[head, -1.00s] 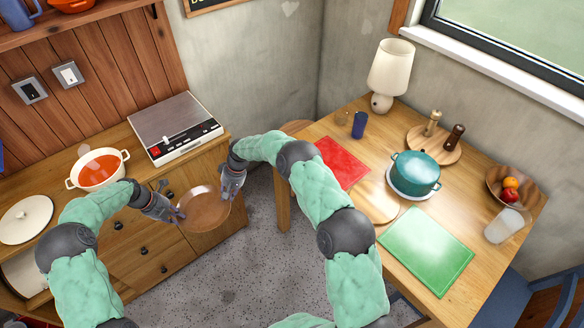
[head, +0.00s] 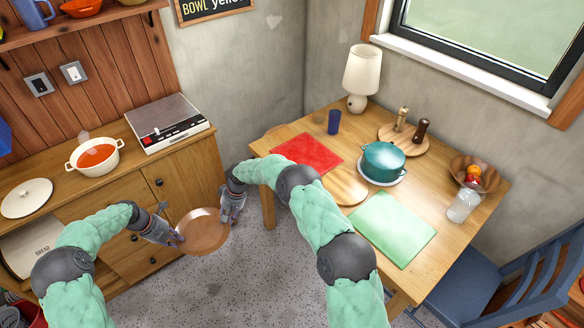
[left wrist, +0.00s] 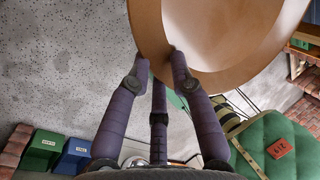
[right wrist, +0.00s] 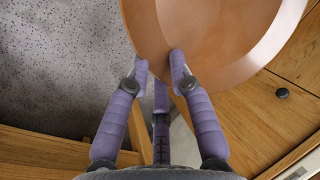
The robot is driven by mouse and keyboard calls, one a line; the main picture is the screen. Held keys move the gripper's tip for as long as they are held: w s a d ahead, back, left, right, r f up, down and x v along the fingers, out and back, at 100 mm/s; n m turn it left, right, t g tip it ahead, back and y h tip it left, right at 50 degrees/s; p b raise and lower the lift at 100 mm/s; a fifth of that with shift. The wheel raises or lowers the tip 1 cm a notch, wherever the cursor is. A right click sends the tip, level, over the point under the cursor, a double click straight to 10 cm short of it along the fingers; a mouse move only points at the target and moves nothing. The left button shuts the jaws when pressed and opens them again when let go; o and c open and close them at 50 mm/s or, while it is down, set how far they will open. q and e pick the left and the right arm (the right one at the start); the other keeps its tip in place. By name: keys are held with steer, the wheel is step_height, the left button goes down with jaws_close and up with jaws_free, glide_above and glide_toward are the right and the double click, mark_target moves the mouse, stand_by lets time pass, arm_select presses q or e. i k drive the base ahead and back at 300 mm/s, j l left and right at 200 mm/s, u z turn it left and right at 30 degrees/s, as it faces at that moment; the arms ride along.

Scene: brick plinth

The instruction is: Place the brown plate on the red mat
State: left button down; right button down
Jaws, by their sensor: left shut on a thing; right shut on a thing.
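The brown plate (head: 203,231) is held in the air over the floor, between the counter and the table. My left gripper (head: 178,238) is shut on its left rim, and my right gripper (head: 226,219) is shut on its right rim. The plate's rim sits between the fingers in the left wrist view (left wrist: 225,40) and in the right wrist view (right wrist: 215,40). The red mat (head: 308,153) lies flat and bare on the table's near left part, to the right of and beyond the plate. My right arm passes close to its lower edge.
The wooden table (head: 420,180) also holds a green mat (head: 392,229), a teal pot (head: 383,161), a round board (head: 346,187), a blue cup (head: 334,122) and a lamp (head: 361,75). A blue chair (head: 500,270) stands at right.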

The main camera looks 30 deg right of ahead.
mark_target(305, 156)
steer(key=k+z, duration=0.3)
steer(key=k+l+z, duration=0.15)
steer(key=z, duration=0.15)
steer(key=k+z, duration=0.15)
steer(key=z, duration=0.85)
steer(key=j+z, duration=0.4)
steer(key=z, duration=0.15)
steer(key=j, duration=2.35)
steer(key=i+j, duration=0.6)
steer(key=j, duration=0.15)
steer(key=i, duration=0.4)
